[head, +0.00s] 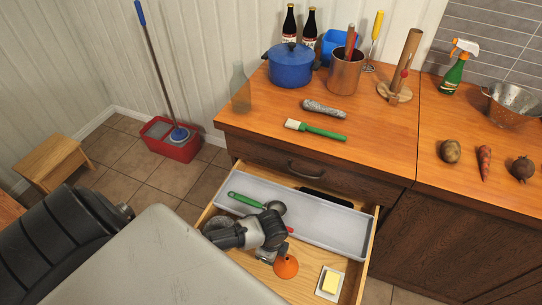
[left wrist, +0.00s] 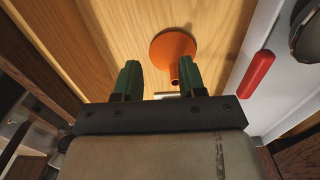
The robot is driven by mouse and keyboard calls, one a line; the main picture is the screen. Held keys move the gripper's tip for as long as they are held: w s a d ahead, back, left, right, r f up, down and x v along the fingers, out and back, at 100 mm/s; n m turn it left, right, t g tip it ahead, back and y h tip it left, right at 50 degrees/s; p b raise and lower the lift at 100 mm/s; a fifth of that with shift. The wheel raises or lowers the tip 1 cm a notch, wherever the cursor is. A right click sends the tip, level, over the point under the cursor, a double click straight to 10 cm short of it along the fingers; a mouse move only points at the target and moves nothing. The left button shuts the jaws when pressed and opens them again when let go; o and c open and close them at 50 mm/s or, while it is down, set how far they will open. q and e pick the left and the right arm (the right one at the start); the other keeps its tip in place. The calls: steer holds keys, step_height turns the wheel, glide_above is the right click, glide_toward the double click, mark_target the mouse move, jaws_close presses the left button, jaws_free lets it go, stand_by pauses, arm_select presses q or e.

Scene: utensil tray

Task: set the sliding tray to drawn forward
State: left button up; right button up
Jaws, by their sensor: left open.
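The sliding tray (head: 335,228) is a long pale grey shallow tray lying across the open wooden drawer (head: 372,245). A strip of drawer floor with a black object (head: 325,195) shows behind it, and a wider strip shows in front. A green-handled utensil (head: 247,200) lies in the tray. My left gripper (head: 268,252) is above the drawer, near the tray's front edge, and hides part of it. In the left wrist view, its green fingers (left wrist: 160,82) are apart and empty over bare wood, with the tray edge (left wrist: 238,88) to the right. My right gripper is out of view.
An orange funnel (head: 286,266) stands in the drawer close to my gripper; it also shows in the left wrist view (left wrist: 172,50). A butter dish (head: 329,282) sits at front right of the drawer. A red handle (left wrist: 258,80) lies by the tray edge. The counter (head: 370,130) overhangs behind.

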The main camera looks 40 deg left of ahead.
arm_select(q)
jaws_close()
stand_by(0.7)
steer(key=c, duration=0.7)
jaws_free()
steer(key=o, duration=0.7)
step_height(320, 180, up, 11)
steer(key=shift+p, duration=0.35)
steer(key=shift+f, duration=0.1)
